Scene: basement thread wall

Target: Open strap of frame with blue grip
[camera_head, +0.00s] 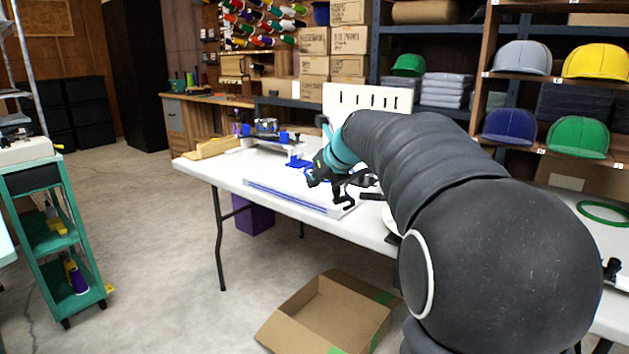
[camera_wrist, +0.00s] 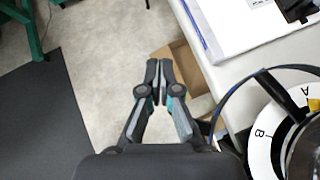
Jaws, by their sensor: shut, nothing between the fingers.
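My gripper (camera_head: 345,194) is over the front edge of the white table in the head view, partly hidden by my arm. In the wrist view my gripper (camera_wrist: 160,68) is shut and empty, with floor and a cardboard box below its tips. A thin dark, blue-edged band (camera_wrist: 238,92) curves beside it at the right, around a white disc (camera_wrist: 262,150) lettered A and B. I cannot tell whether this band is the strap. A round metallic piece with blue parts (camera_head: 266,126) stands farther back on the table. No blue grip is clear enough to name.
A flat white board with blue stripes (camera_head: 290,195) lies along the front of the white table (camera_head: 215,170). An open cardboard box (camera_head: 330,312) stands on the floor below. A green cart (camera_head: 45,215) is at the left. Shelves with caps (camera_head: 578,137) stand behind.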

